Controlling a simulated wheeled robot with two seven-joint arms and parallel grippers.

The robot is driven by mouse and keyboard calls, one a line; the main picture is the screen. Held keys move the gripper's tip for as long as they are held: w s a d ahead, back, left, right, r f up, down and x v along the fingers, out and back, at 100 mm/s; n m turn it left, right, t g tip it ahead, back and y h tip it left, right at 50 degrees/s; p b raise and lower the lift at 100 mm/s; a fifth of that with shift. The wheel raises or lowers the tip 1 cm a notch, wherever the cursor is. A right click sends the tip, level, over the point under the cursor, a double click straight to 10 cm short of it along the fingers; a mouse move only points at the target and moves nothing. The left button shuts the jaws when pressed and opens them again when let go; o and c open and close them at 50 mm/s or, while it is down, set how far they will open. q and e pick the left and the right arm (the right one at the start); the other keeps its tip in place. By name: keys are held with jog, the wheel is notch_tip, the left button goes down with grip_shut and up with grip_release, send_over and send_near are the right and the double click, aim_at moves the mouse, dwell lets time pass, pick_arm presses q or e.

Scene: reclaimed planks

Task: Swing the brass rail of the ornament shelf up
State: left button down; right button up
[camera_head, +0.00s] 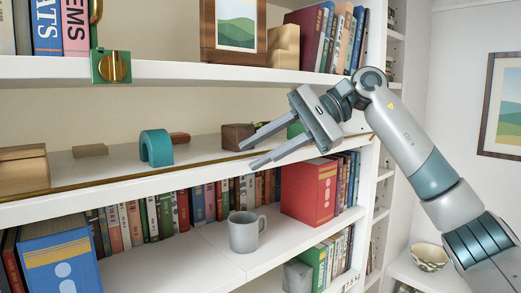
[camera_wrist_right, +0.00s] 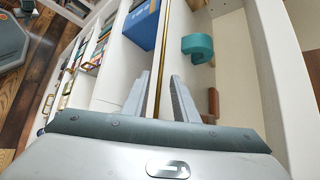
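The brass rail (camera_head: 130,178) is a thin bar running low along the front edge of the white ornament shelf (camera_head: 120,188). It also shows in the right wrist view (camera_wrist_right: 164,45), running lengthwise between the two finger lines. My right gripper (camera_head: 246,156) is at the front of this shelf, right of its middle, with its fingers apart and pointing left. In the right wrist view my right gripper (camera_wrist_right: 160,77) is open with the rail in line with its gap. I cannot tell whether the fingers touch the rail. My left gripper is not in view.
On the shelf stand a teal arch (camera_head: 156,148), a brown block (camera_head: 236,136), a wooden box (camera_head: 22,170) and a small flat block (camera_head: 90,150). A grey mug (camera_head: 244,232) and red box file (camera_head: 310,190) stand below. A brass latch (camera_head: 112,67) is on the upper shelf edge.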

jog(key=shift+b+v, duration=0.45)
jog(key=shift+v, duration=0.35)
jog(key=b+v, duration=0.3)
jog(key=v, duration=1.2)
jog(key=shift+d+r, duration=0.25)
jog(key=shift+d, duration=0.1)
